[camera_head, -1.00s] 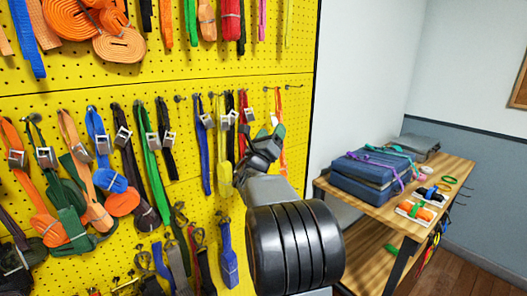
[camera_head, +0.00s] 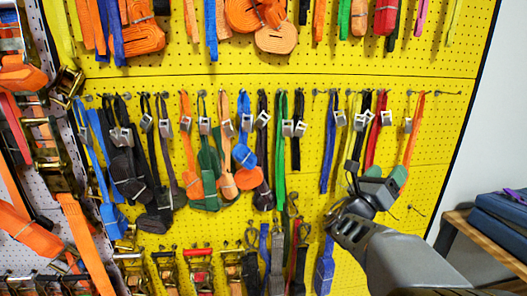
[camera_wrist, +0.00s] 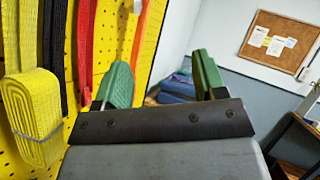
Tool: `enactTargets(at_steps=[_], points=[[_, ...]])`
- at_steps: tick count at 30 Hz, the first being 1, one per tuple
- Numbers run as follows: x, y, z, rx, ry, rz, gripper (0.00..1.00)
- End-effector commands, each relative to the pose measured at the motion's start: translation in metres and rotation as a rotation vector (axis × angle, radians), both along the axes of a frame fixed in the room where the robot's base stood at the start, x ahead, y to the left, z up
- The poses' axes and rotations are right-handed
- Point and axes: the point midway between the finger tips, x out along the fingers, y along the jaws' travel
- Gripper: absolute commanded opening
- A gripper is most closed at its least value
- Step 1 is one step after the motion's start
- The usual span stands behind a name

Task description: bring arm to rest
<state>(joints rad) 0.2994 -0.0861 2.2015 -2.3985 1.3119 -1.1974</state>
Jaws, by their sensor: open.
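My gripper (camera_head: 386,184) is in front of the right part of the yellow pegboard (camera_head: 440,140) in the head view, near the lower ends of the hanging red and orange straps. In the wrist view its two green fingers (camera_wrist: 163,82) stand wide apart with nothing held between them. A blue bag shows far behind the gap. My arm comes in from the lower right and hides part of the board.
Many buckled straps hang on hooks, including an orange strap (camera_head: 414,130) and a rolled yellow strap (camera_wrist: 36,115) close to my gripper. A white perforated panel with straps stands left. A wooden table (camera_head: 490,240) with blue bags (camera_head: 500,218) is at right.

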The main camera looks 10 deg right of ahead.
Motion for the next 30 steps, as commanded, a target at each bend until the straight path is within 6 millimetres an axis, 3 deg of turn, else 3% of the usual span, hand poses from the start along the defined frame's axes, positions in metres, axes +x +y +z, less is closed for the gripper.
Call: enactTargets(at_steps=[3, 5, 10, 14, 17, 22, 27, 30], points=[[0.0, -0.002, -0.004, 0.058, -0.068, 0.039, 0.65], [-0.005, -0.01, -0.017, 0.17, -0.142, 0.041, 0.65], [-0.038, -0.028, -0.077, 0.572, -0.437, -0.044, 0.65], [-0.066, -0.019, -0.121, 0.875, -0.725, -0.153, 0.65], [-0.083, 0.001, -0.152, 1.082, -0.955, -0.259, 0.65], [-0.104, 0.054, -0.192, 1.386, -1.348, -0.485, 0.65], [-0.113, 0.12, -0.212, 1.619, -1.694, -0.765, 0.65], [-0.115, 0.157, -0.213, 1.723, -1.841, -0.93, 0.65]])
